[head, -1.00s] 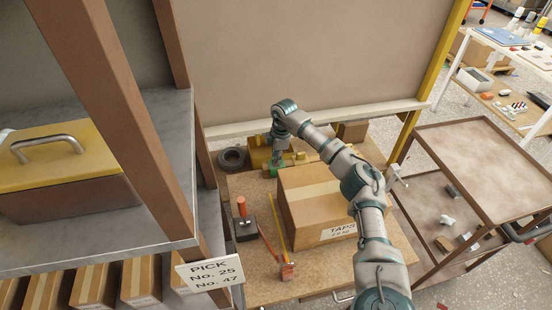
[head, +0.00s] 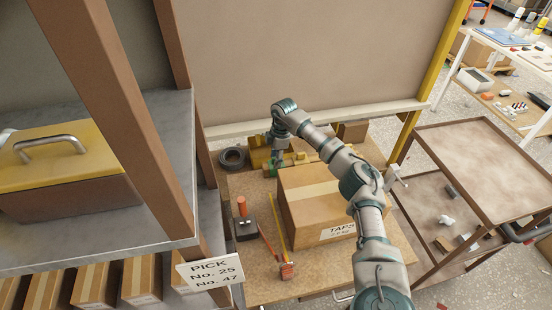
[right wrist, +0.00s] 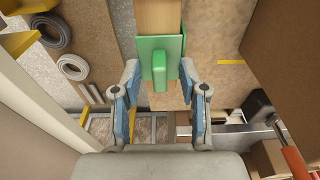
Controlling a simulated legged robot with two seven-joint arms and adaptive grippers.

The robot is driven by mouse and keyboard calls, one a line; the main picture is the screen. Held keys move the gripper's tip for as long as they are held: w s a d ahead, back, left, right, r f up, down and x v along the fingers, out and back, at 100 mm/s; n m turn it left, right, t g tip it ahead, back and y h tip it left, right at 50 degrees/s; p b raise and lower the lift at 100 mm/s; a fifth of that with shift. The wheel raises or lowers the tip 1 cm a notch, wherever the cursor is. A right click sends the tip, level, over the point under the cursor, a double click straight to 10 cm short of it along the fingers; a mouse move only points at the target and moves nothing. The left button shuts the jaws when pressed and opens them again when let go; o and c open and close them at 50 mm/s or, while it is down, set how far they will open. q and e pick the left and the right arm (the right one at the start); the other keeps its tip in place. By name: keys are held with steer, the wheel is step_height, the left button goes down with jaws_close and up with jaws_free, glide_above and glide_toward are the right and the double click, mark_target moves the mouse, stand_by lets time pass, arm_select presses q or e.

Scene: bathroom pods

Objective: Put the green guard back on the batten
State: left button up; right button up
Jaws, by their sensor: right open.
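The green guard (right wrist: 159,58) shows in the right wrist view as a flat plate with a raised block. It lies across a pale wooden batten (right wrist: 158,16); I cannot tell whether it is fully seated. My right gripper (right wrist: 159,70) is open, with one fingertip on each side of the guard's lower part and nothing clearly gripped. In the head view the right gripper (head: 275,160) points down at the back of the bench, partly hiding the green guard (head: 270,172). My left gripper is not in view.
A cardboard box (head: 318,205) stands on the bench (head: 260,285) close to my right forearm. A black roll (head: 232,158) lies left of the gripper. A red-handled tool (head: 242,218) stands at the front left. A brown post (head: 105,110) and shelf close off the left.

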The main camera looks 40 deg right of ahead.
step_height(320, 180, up, 12)
steer(key=d, duration=0.1)
steer(key=shift+s+d+f, duration=0.2)
steer(key=shift+s+f, duration=0.05)
steer(key=shift+s, duration=0.05)
